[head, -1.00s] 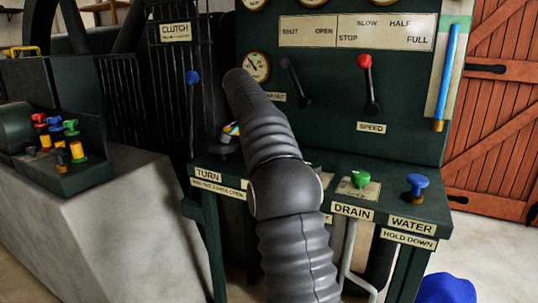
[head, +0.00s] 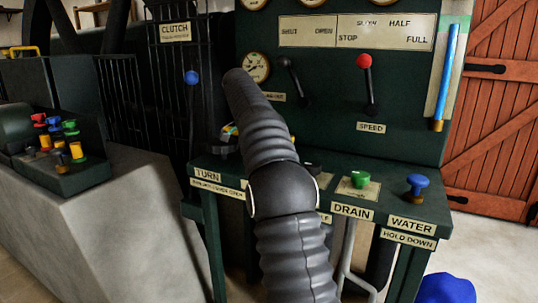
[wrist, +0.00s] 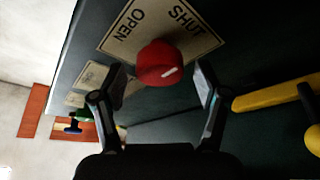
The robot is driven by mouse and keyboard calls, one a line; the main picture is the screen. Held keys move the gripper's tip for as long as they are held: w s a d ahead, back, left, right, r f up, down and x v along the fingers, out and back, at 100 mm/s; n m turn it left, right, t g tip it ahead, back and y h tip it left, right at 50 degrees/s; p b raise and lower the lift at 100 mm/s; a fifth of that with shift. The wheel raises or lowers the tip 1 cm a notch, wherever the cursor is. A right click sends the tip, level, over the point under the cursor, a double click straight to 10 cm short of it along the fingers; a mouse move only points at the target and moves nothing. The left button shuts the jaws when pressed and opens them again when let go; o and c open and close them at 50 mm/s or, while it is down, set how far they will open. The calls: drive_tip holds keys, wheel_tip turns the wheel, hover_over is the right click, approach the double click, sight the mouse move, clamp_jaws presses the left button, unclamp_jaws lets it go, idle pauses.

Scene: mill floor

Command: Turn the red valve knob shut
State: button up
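The red valve knob (wrist: 162,64) is in the wrist view, on a pale plate (wrist: 121,37) lettered OPEN at left and SHUT at upper right. A short white mark shows on the lower right of the knob's face. My gripper (wrist: 158,82) is open, with one finger to the left of the knob and one to the right. Gaps show between the fingers and the knob's sides; I cannot tell how far the fingertips reach along its depth. In the head view my arm hides the valve knob and its plate.
A green DRAIN knob (head: 360,180) and a blue WATER knob (head: 417,186) stand on the bench to the right of my arm. A red-topped SPEED lever (head: 365,84) is on the panel behind. A yellow bar (wrist: 272,95) lies right of my gripper.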

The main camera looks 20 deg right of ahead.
drive_tip(key=shift+r, duration=0.1)
drive_tip(key=shift+a+r, duration=0.2)
drive_tip(key=shift+r, duration=0.25)
drive_tip(key=shift+v, duration=0.95)
drive_tip(key=a, duration=0.4)
drive_tip(key=w+a, duration=0.1)
drive_tip(key=a, duration=0.7)
drive_tip(key=shift+w+f, duration=0.1)
drive_tip(key=shift+w, duration=0.25)
